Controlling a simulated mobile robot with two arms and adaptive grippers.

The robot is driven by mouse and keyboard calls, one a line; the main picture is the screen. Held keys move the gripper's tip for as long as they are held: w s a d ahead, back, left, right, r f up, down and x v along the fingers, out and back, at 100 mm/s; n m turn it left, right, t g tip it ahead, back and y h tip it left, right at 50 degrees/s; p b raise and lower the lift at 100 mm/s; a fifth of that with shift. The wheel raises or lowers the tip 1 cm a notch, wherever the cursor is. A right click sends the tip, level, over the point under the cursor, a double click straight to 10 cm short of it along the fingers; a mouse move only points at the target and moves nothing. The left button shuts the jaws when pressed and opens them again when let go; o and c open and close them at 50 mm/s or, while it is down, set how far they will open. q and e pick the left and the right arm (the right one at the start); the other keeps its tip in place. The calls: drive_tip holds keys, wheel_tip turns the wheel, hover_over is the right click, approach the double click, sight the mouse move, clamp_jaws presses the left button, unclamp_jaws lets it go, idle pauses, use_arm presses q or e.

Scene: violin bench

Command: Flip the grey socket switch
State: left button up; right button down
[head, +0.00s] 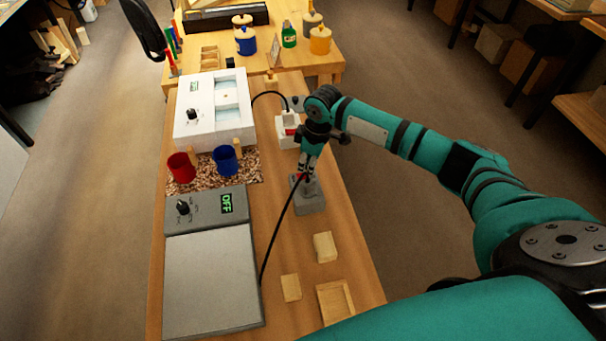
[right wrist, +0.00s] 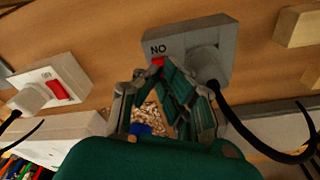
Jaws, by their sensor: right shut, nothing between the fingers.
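The grey socket (head: 311,201) stands on the bench beside the grey hot plate. In the right wrist view the grey socket (right wrist: 218,36) shows a marking, seen upside down, and a red switch (right wrist: 157,62), mostly hidden behind my fingertips. A grey plug (right wrist: 205,64) with a black cable sits in the socket. My right gripper (head: 305,173) is over the socket, pointing down. In the right wrist view my right gripper (right wrist: 166,67) is shut and empty, its tips at the red switch; I cannot tell whether they touch it. My left gripper is not in view.
A white socket (head: 284,140) with a red switch is behind the grey one. The grey hot plate (head: 212,285) displays OFF. A white device (head: 208,112) and red (head: 181,168) and blue (head: 225,160) cups stand left. Wooden blocks (head: 324,247) lie in front.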

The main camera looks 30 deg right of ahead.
drive_tip(key=shift+f+b, duration=0.3)
drive_tip(key=shift+f, duration=0.5)
wheel_tip(320, 180, up, 7)
drive_tip(key=p, duration=0.8)
drive_tip(key=shift+r, duration=0.15)
idle(0.5)
